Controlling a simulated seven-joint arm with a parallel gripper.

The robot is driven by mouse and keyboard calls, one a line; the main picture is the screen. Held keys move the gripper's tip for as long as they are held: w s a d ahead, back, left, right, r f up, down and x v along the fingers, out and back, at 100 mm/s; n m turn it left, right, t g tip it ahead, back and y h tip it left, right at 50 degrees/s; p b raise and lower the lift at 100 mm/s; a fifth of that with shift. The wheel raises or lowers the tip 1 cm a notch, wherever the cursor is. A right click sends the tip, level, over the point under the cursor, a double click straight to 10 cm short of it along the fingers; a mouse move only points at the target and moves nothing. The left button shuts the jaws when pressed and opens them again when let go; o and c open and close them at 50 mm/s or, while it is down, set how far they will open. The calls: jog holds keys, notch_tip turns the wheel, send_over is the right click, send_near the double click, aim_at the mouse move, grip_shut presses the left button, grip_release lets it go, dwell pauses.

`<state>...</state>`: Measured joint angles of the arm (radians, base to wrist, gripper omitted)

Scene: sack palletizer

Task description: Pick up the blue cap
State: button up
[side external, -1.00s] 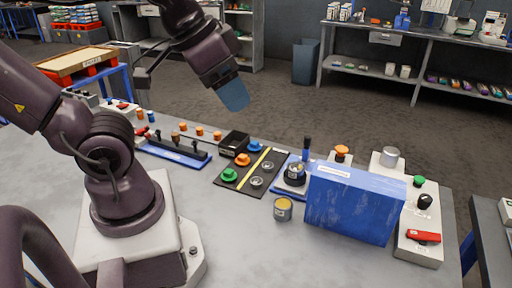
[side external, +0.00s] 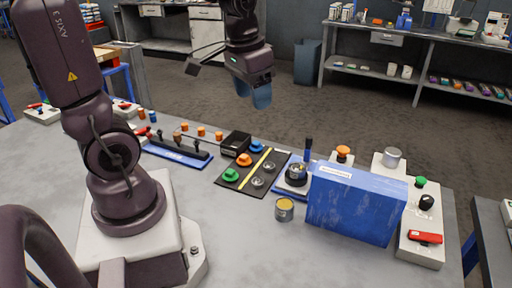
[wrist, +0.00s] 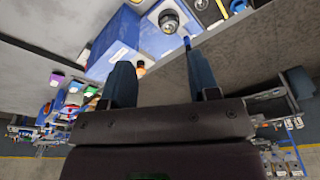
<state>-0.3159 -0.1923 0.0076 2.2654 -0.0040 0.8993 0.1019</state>
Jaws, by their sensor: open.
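The blue cap (side external: 255,146) sits at the far end of a row on a dark mat (side external: 240,187), beyond an orange cap (side external: 243,159) and a green cap (side external: 230,174). My gripper (side external: 258,101) is high above the table's far side, pointing down, with clear space between it and the caps. In the wrist view my gripper (wrist: 160,65) shows two spread blue fingers with nothing between them. I cannot make out the blue cap in the wrist view.
A black box (side external: 236,143) stands close left of the blue cap. A yellow strip divides the mat, with two small round dishes to its right. A large blue box (side external: 352,206) and a tin (side external: 284,210) stand further right. The table's front is clear.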

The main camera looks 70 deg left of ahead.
jog(key=w+a+f+m+g, duration=0.1)
jog(key=w+a+f, duration=0.15)
jog(key=a, duration=0.25)
jog(key=w+a+f+g, duration=0.1)
jog(key=w+a+f, duration=0.1)
jog(key=a+f, duration=0.25)
jog(key=m, duration=1.1)
send_near(258, 143)
jog(key=shift+h, duration=0.3)
jog(key=f, duration=0.9)
jog(key=shift+a+f, duration=0.2)
jog(key=shift+a, duration=0.05)
jog(key=c, duration=0.6)
jog(key=shift+o, duration=0.2)
jog(key=shift+r, duration=0.1)
